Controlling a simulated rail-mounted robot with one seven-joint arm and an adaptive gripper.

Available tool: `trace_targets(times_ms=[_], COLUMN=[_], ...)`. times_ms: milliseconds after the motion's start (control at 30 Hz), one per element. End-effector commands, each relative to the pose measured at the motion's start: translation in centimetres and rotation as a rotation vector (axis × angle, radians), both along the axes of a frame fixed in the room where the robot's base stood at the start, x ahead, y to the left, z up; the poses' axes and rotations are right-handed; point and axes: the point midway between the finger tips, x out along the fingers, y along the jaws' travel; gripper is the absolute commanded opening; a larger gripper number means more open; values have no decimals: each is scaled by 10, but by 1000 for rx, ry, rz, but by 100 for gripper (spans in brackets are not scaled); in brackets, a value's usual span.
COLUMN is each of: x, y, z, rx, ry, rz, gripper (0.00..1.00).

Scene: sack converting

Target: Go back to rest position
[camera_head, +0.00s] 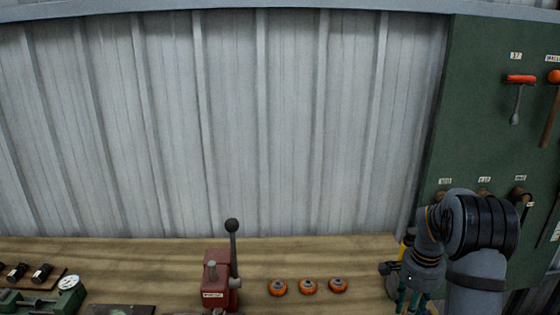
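My arm comes in at the bottom right, and its dark grey wrist bends down over the right part of the bench. My gripper (408,285) is at the lower end of it, near the bottom edge of the picture. Its fingers are small, partly hidden and cut off by the frame, so I cannot tell whether they are open or shut. Teal and yellow parts show beside and below the wrist; I cannot tell what they belong to or whether anything is held.
The wooden bench (330,255) carries a red lever device (215,275), three orange round pieces (308,286), a green vise-like tool (68,300) and a white dial (68,282). A green tool board (480,110) with hanging tools stands close to my arm at right. Corrugated wall behind.

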Motion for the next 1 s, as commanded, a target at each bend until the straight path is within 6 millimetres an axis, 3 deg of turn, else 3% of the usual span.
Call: trace_targets(times_ms=[433,700,1000], x=[-2,0,-1], y=[2,2,2], z=[1,29,34], rx=[0,0,0], ry=[2,-1,0], rz=[-533,-535,-534], gripper=[32,32,32])
